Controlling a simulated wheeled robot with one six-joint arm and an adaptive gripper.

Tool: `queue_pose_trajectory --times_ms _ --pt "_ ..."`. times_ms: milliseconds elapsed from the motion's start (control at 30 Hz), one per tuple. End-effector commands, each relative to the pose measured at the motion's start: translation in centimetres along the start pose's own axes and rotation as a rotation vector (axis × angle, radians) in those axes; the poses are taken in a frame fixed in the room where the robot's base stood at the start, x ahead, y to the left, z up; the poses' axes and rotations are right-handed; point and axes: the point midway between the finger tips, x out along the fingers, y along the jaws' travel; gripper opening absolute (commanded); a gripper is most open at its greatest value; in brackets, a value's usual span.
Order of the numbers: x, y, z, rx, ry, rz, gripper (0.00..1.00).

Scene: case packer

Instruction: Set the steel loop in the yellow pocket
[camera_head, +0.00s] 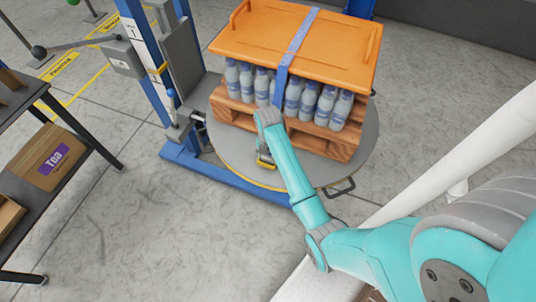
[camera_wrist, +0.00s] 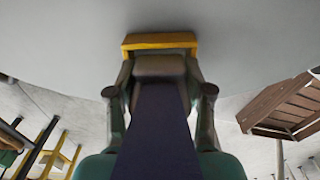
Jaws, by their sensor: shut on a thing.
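My gripper (camera_head: 264,148) is low beside the pallet, at the front part of the round turntable. In the wrist view my gripper (camera_wrist: 160,76) has a finger on each side of a grey-brown piece (camera_wrist: 159,65), which looks like the steel loop, and is shut on it. A dark blue strap (camera_wrist: 160,115) runs from this piece toward the camera. The yellow pocket (camera_wrist: 160,41) frames the far end of the piece; a little yellow also shows by the fingers in the head view (camera_head: 264,164). I cannot tell whether the loop is inside the pocket or just against it.
The blue strap (camera_head: 294,45) crosses the orange lid (camera_head: 335,45) over bottles (camera_head: 328,103) on a wooden pallet (camera_head: 335,145). The grey turntable (camera_head: 225,150) has a dark handle (camera_head: 341,188) at its rim. A blue column (camera_head: 142,60) stands left. Floor in front is clear.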

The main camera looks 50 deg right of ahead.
Motion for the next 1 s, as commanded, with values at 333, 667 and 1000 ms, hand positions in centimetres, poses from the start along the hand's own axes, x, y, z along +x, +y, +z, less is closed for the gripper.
queue_pose_trajectory --times_ms 333,667,1000 --pt "1.08 -0.1 -0.09 0.0 0.002 -0.002 0.12" --pt "1.02 -0.14 -0.13 0.0 0.003 -0.003 0.77" --pt "0.28 -0.03 -0.03 0.0 0.0 0.0 0.77"
